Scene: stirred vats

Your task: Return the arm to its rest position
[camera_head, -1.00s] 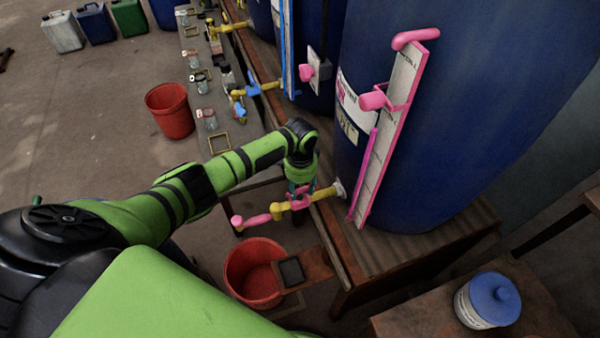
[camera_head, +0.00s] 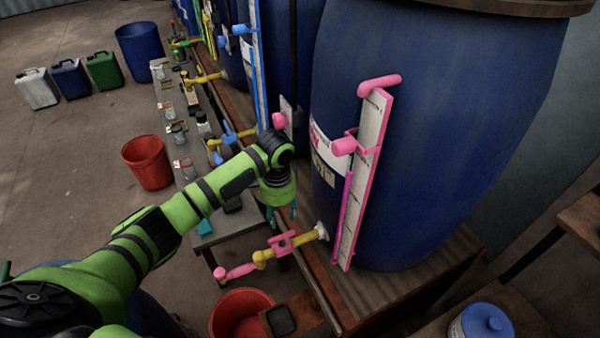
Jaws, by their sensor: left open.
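My left arm comes in from the left, and its gripper (camera_head: 282,217) hangs downward with its teal fingers open and empty. The gripper is above and apart from the pink and yellow tap (camera_head: 268,252) at the foot of the near blue vat (camera_head: 430,130). The tap's pink handle lies just below the fingertips in the picture. A pink-framed gauge board (camera_head: 365,180) stands upright against the vat. My right gripper is not in view.
A red bucket (camera_head: 240,312) stands on the floor below the tap. Another red bucket (camera_head: 147,163) stands beside the low bench (camera_head: 207,237) with several jars. A blue-lidded jar (camera_head: 482,325) is at lower right.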

